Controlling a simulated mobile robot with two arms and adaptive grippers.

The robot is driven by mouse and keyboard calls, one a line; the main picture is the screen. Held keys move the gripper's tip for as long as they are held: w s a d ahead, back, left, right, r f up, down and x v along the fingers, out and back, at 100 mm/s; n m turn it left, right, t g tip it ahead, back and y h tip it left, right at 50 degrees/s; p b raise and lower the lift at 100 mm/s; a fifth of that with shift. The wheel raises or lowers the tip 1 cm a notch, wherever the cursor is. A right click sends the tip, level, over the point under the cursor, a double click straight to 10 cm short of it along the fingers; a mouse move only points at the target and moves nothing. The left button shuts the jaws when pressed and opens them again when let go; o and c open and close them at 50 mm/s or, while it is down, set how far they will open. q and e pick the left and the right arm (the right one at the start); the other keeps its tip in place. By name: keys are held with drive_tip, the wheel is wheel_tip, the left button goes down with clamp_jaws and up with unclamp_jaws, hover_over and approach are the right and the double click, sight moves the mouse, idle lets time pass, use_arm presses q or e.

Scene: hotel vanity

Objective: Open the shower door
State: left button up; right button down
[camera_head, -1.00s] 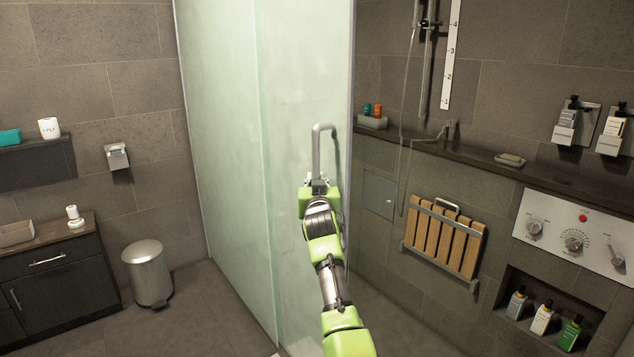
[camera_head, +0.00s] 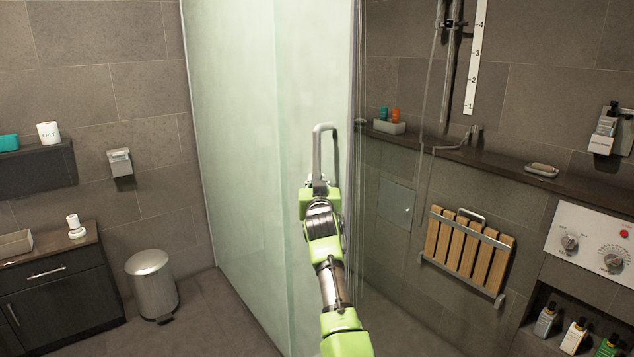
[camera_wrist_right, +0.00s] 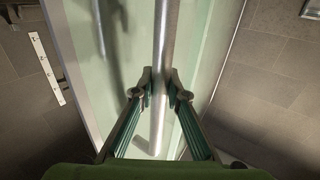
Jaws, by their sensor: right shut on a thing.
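The shower door (camera_head: 318,85) is a frosted, pale green glass panel with a metal edge on its right side. A frosted panel (camera_head: 228,130) stands to its left. The door's metal handle (camera_head: 317,152) is an upright bar with a bent top; it also shows in the right wrist view (camera_wrist_right: 163,45). My right gripper (camera_head: 320,186) is shut on the lower part of the handle bar, one finger on each side in the right wrist view (camera_wrist_right: 160,84). How far the door stands open is hard to tell. My left gripper is not in view.
Right of the door are a folded wooden seat (camera_head: 468,250), a stone ledge (camera_head: 500,163) and a control panel (camera_head: 597,240). A metal bin (camera_head: 151,285) and dark cabinet (camera_head: 65,290) stand at left. Grey floor (camera_head: 220,315) between bin and glass is clear.

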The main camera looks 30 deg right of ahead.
drive_tip(key=c, duration=2.1)
unclamp_jaws()
drive_tip(key=shift+a+f, duration=0.25)
drive_tip(key=shift+f, duration=0.2)
drive_tip(key=shift+o, duration=0.6)
drive_tip(key=shift+w+a+r, duration=0.15)
drive_tip(key=shift+w, duration=0.1)
drive_tip(key=v, duration=1.2)
drive_tip(key=shift+r, duration=0.1)
